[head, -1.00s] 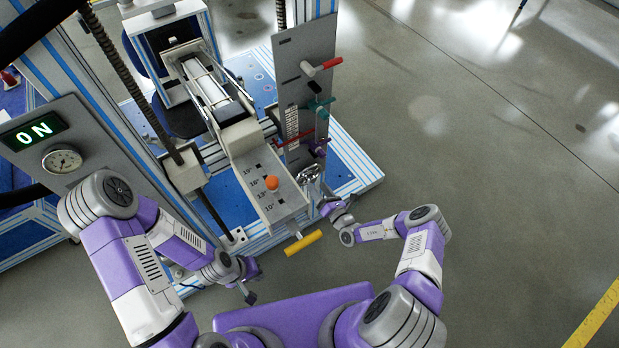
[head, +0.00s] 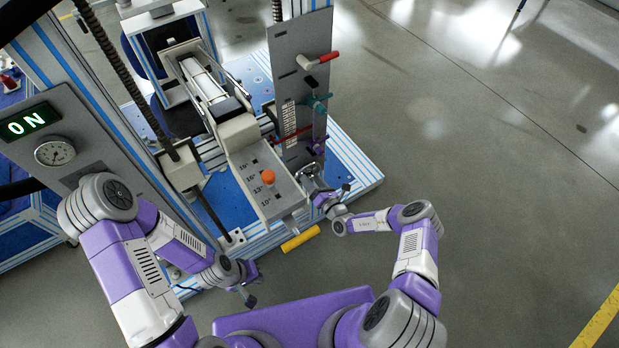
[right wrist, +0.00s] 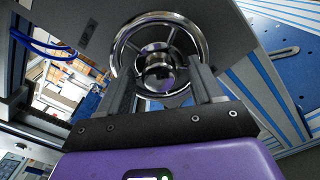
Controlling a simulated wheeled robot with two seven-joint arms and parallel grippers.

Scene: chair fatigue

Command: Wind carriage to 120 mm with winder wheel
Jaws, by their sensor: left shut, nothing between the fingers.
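The winder wheel is a chrome handwheel (right wrist: 160,22) on the lower part of the grey panel; in the head view it shows only in part beside my right gripper (head: 317,190). In the right wrist view, my right gripper (right wrist: 160,75) has its fingers well apart, overlapping the wheel's lower rim on either side of the hub. Whether they touch the rim I cannot tell. A white scale (head: 289,118) with a red pointer (head: 293,135) is on the panel; its figures are too small to read. My left gripper (head: 249,298) is shut and empty, low in front of the machine.
The grey panel (head: 300,50) also carries red, teal and purple handles. A sloped plate with an orange knob (head: 268,176) and a yellow bar handle (head: 300,238) stand between my arms. A dial gauge (head: 54,151) sits under a lit ON display. Open floor lies right.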

